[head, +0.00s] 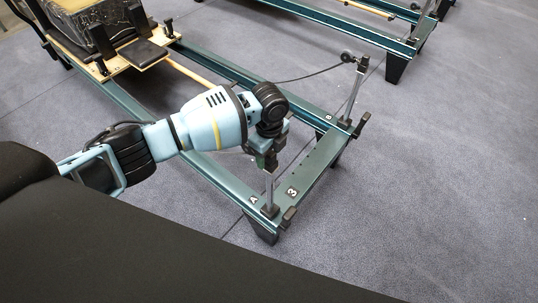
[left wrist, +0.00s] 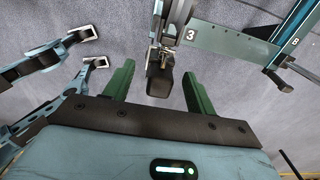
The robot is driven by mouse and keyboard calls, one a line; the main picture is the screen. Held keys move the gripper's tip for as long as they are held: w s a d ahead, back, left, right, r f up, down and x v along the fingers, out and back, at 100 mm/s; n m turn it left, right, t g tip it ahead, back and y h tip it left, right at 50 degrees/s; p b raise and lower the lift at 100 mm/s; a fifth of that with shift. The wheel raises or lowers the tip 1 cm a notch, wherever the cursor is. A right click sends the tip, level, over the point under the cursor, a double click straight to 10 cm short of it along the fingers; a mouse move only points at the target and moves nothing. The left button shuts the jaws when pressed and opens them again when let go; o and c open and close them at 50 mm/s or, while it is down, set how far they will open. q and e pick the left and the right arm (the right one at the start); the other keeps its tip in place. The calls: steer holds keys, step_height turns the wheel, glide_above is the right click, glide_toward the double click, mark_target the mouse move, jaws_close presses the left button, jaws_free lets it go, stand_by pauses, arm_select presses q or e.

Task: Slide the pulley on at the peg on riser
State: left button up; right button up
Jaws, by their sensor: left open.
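The near riser (head: 269,192) is a thin grey post at the corner marked A of the reformer frame. My left gripper (head: 262,158) is at the upper end of this post, which it partly hides. In the left wrist view my left gripper (left wrist: 160,92) has its two green fingers wide apart. A black block (left wrist: 160,82) shows between them, and I cannot tell that they touch it. The far riser (head: 355,92) at B carries a round pulley (head: 347,56) at its top, with a dark rope running left. No loose pulley or peg on the near riser can be made out.
The reformer's end beam (head: 310,172) bears a label 3. Black knobs (head: 288,213) stick out at its corners. A wooden carriage (head: 140,55) stands at the upper left. Another reformer frame (head: 385,40) is behind. Grey carpet at the right is clear.

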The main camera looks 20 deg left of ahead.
arm_select(q)
step_height(320, 180, up, 6)
steer(key=shift+r, duration=0.15)
arm_select(e)
steer(key=shift+w+r, duration=0.35)
steer(key=shift+r, duration=0.1)
steer(key=shift+w, duration=0.15)
